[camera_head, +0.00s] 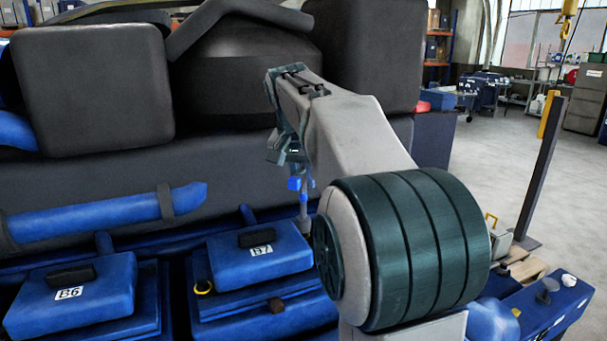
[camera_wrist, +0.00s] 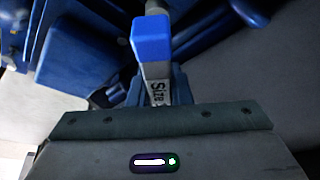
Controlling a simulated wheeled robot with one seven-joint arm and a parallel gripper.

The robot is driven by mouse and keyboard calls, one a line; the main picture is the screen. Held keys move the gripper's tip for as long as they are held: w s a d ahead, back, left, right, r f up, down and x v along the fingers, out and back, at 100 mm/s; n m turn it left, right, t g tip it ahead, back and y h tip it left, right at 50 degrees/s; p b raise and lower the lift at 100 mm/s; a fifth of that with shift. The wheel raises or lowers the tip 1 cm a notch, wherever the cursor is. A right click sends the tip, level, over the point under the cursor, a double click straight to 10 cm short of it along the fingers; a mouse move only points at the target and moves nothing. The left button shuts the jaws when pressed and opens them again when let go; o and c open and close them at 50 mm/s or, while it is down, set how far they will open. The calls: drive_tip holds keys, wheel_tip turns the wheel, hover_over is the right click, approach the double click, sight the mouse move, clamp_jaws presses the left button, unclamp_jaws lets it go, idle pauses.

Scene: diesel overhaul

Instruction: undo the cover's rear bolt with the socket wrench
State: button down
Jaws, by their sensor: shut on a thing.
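My gripper (camera_head: 290,158) is shut on the socket wrench, whose blue part (camera_head: 294,184) shows just below the fingers. Its thin grey shank (camera_head: 303,208) hangs roughly upright, with its lower end at the back right edge of the blue cover marked B7 (camera_head: 260,268). I cannot tell whether the socket sits on a bolt; the rear bolt itself is hidden. In the wrist view the wrench (camera_wrist: 153,40) shows a blue end block and a grey bar lettered "Size".
A second blue cover marked B6 (camera_head: 70,300) lies to the left. A blue pipe (camera_head: 100,217) and large dark engine housings (camera_head: 95,90) stand behind. A blue cart (camera_head: 540,308) is at right; open floor lies beyond.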

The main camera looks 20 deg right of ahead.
drive_tip(key=shift+m+g+h+p, duration=0.6)
drive_tip(key=shift+m+g+p, duration=0.15)
drive_tip(key=shift+m, duration=1.45)
drive_tip(key=shift+d+m+g, duration=0.1)
drive_tip(key=shift+m+g, duration=0.4)
drive_tip(key=shift+m, duration=0.85)
drive_tip(key=shift+m+g, duration=0.45)
drive_tip(key=shift+m, duration=0.9)
drive_tip(key=shift+f, duration=0.15)
